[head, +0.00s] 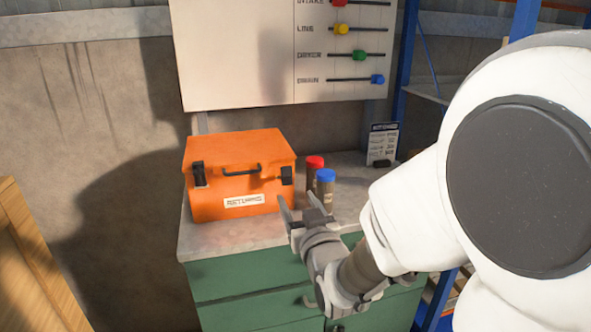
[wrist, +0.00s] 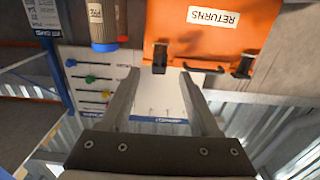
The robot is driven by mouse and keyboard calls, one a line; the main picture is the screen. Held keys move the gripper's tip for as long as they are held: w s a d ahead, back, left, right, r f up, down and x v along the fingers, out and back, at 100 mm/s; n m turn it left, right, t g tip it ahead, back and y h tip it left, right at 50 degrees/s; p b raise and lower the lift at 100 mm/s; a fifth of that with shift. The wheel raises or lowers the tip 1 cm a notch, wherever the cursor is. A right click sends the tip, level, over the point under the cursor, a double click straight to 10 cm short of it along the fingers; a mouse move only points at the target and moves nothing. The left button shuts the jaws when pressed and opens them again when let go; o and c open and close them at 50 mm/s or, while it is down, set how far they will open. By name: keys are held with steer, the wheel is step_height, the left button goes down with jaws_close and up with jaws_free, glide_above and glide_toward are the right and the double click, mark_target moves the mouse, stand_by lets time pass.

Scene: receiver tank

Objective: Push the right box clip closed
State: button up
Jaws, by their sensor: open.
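An orange box (head: 262,190) labelled RETURNS stands on the counter with its lid down; it fills the upper right of the wrist view (wrist: 275,30). Its dark right clip (head: 287,175) is on the front near the right corner. In the wrist view, which is upside down, that clip (wrist: 160,58) appears between the fingertips. I cannot tell how far it is from closed. The dark left clip (head: 198,173) is at the other front corner. My gripper (head: 298,201) is open and empty, in front of the box's right corner, apart from the clip; its two fingers also show in the wrist view (wrist: 158,76).
A red-capped jar (head: 314,170) and a blue-capped jar (head: 326,186) stand close to the right of the box. A black handle (head: 242,170) spans the box front between the clips. A small sign (head: 382,142) stands at the back right of the counter (head: 215,240).

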mark_target(287, 183)
steer(key=x, duration=0.6)
steer(key=shift+w+a, duration=0.1)
steer(key=shift+w, duration=0.25)
steer(key=shift+f, duration=0.1)
jaws_close()
